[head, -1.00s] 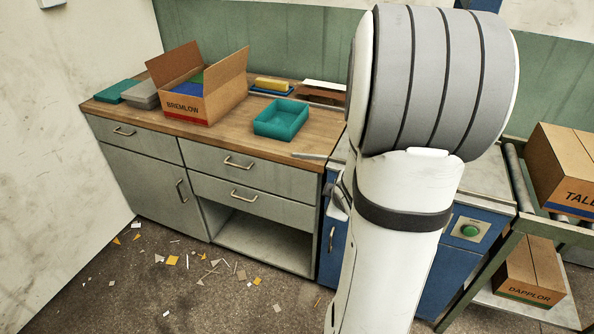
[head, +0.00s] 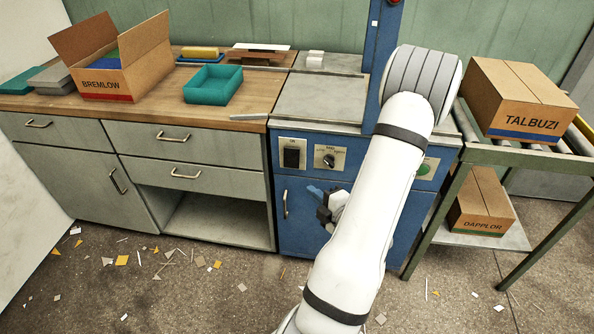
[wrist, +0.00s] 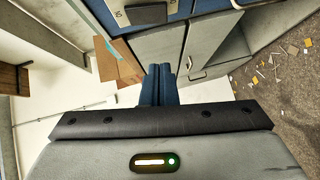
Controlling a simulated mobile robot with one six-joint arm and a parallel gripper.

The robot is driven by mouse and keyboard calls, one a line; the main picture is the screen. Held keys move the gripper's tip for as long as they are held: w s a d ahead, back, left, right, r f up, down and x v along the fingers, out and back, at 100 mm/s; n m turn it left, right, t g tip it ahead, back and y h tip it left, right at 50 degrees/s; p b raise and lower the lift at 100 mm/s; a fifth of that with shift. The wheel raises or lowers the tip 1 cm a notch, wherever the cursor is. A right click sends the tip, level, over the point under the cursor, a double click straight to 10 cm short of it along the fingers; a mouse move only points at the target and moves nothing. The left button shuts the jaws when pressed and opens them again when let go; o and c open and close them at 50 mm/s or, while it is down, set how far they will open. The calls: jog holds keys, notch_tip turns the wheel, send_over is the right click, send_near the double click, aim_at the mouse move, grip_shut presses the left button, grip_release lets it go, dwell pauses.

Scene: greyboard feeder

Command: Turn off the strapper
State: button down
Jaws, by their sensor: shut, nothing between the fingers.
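The strapper (head: 330,230) is a blue cabinet with a grey top and a blue column. Its front carries a black rocker switch (head: 292,154) on a pale plate at the left, a rotary knob (head: 329,160) beside it, and a green button (head: 422,168) at the right, partly behind my arm. My gripper (head: 312,190) is in front of the cabinet, just below the knob and to the lower right of the rocker switch, apart from both. Its blue fingers are shut and empty, as the wrist view also shows (wrist: 159,72). A pale panel plate (wrist: 122,12) is cut off at that view's top.
The grey workbench (head: 60,148) at left bears an open BREMLOW carton (head: 150,72) and a teal tray (head: 213,84). A roller stand (head: 478,156) with a TALBUZI carton (head: 518,100) and a DAPPLOR carton (head: 482,205) is at right. Scraps litter the floor.

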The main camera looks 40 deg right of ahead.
send_near(289, 164)
jog(key=w+a, duration=0.3)
jog(key=w+d, duration=0.2)
jog(key=shift+w+d+f, duration=0.2)
jog(key=shift+d+f, duration=0.05)
jog(key=shift+w+d+f, duration=0.1)
jog(key=shift+w+d, duration=0.2)
jog(key=shift+d, duration=0.05)
jog(key=shift+f, duration=0.1)
jog(key=b, duration=0.2)
jog(key=shift+w+d+f+b, duration=0.15)
jog(key=shift+f+b, duration=0.15)
jog(key=shift+f, duration=0.1)
jog(key=shift+r+t, duration=0.3)
jog(key=shift+r, duration=0.05)
